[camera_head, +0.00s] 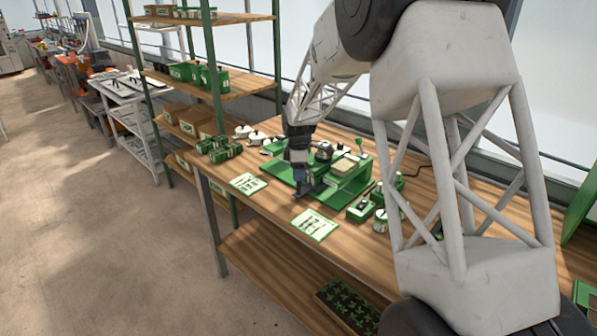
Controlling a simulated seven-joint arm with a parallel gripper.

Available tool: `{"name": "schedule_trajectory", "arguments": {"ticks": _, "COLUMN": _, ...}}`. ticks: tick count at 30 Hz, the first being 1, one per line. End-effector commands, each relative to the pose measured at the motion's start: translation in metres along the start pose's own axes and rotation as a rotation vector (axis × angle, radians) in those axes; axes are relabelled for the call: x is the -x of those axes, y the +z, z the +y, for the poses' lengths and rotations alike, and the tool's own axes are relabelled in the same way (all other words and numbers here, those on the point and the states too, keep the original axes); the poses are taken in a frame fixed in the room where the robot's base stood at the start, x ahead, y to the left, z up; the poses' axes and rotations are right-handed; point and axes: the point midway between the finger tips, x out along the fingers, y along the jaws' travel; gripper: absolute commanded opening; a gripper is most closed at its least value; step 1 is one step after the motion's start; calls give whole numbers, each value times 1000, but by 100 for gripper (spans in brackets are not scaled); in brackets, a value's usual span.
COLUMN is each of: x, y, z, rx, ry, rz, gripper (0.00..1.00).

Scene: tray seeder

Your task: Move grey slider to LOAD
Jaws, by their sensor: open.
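The green tray seeder (352,180) stands on the wooden workbench, in the middle of the view. My gripper (300,190) points down over the left front part of the seeder, with its jaws small and dark against the machine. It is open, and I see nothing held in it. I cannot make out the grey slider or any LOAD marking; my gripper and wrist hide part of the seeder. Whether the gripper touches the machine cannot be told.
Two printed cards (248,183) (315,225) lie along the front edge of the workbench (275,207). Small green boxes (362,210) stand right of the seeder. Green containers (219,149) and white pots (258,137) stand to its left. A shelf rack (215,60) rises behind on the left.

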Motion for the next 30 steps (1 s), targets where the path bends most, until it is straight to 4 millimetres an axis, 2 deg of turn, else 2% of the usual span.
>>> {"name": "schedule_trajectory", "arguments": {"ticks": 9, "x": -2, "y": 0, "z": 0, "rx": 0, "ry": 0, "rz": 0, "gripper": 52}}
{"name": "schedule_trajectory", "arguments": {"ticks": 11, "x": -2, "y": 0, "z": 0, "rx": 0, "ry": 0, "rz": 0, "gripper": 44}}
{"name": "schedule_trajectory", "arguments": {"ticks": 18, "x": -2, "y": 0, "z": 0, "rx": 0, "ry": 0, "rz": 0, "gripper": 7}}
{"name": "schedule_trajectory", "arguments": {"ticks": 20, "x": -2, "y": 0, "z": 0, "rx": 0, "ry": 0, "rz": 0, "gripper": 0}}
{"name": "schedule_trajectory", "arguments": {"ticks": 26, "x": -2, "y": -1, "z": 1, "rx": 0, "ry": 1, "rz": 0, "gripper": 0}}
{"name": "schedule_trajectory", "arguments": {"ticks": 30, "x": -1, "y": -10, "z": 11, "rx": 1, "ry": 2, "rz": 0, "gripper": 0}}
